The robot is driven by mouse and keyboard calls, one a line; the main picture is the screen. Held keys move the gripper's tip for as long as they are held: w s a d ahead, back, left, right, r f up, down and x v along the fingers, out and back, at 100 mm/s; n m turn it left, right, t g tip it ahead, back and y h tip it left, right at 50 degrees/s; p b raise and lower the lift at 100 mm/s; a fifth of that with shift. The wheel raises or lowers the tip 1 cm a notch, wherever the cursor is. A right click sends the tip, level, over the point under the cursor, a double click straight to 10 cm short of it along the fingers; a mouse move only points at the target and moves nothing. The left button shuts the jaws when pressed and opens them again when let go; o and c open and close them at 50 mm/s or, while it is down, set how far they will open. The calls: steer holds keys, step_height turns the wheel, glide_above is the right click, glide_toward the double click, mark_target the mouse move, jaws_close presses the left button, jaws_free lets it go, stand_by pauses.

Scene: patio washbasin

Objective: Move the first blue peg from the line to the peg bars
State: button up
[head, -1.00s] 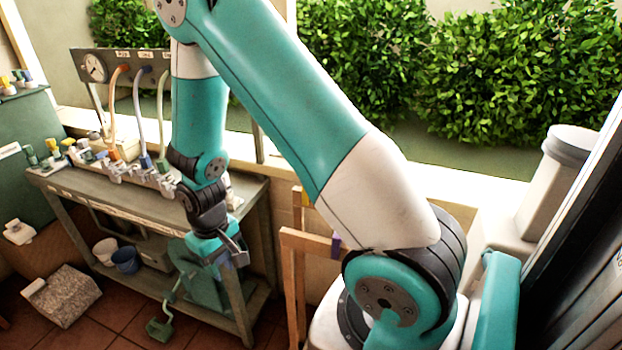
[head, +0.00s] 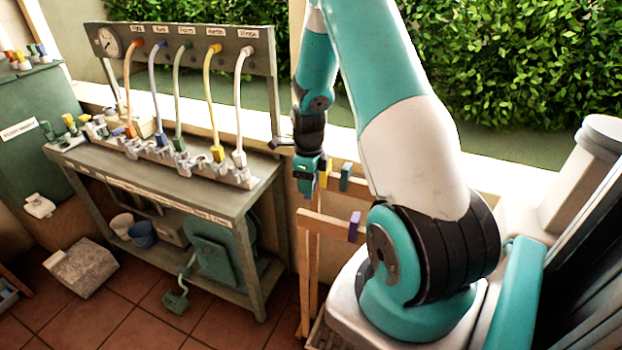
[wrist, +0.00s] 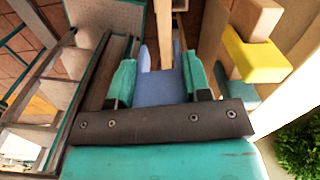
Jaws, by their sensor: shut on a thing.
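My gripper (head: 307,186) hangs over the rear bar (head: 385,186) of a wooden rack, just left of a yellow peg (head: 323,173). In the wrist view its two teal fingers are shut on a blue peg (wrist: 160,88). The peg's two prongs point away from my gripper, with a wooden bar (wrist: 165,35) showing between them; I cannot tell whether they touch it. The yellow peg also shows right of the fingers in the wrist view (wrist: 258,58). A teal peg (head: 345,176) sits farther right on the rear bar, and a purple peg (head: 354,226) on the front bar.
A bench (head: 215,195) with several coloured hoses and a gauge panel (head: 185,45) stands to the left. Pails (head: 141,234) and a green machine (head: 215,245) are on its lower shelf. A wall and hedge are behind. The tiled floor in front is partly clear.

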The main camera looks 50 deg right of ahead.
mark_target(311, 214)
steer(key=shift+s+d+m, duration=0.15)
steer(key=shift+d+m, duration=0.2)
steer(key=shift+m, duration=0.25)
steer(key=shift+f+b, duration=4.55)
steer(key=shift+f, duration=1.3)
steer(key=o, duration=1)
steer(key=shift+r, duration=0.1)
step_height(311, 214, up, 8)
steer(key=p, duration=0.6)
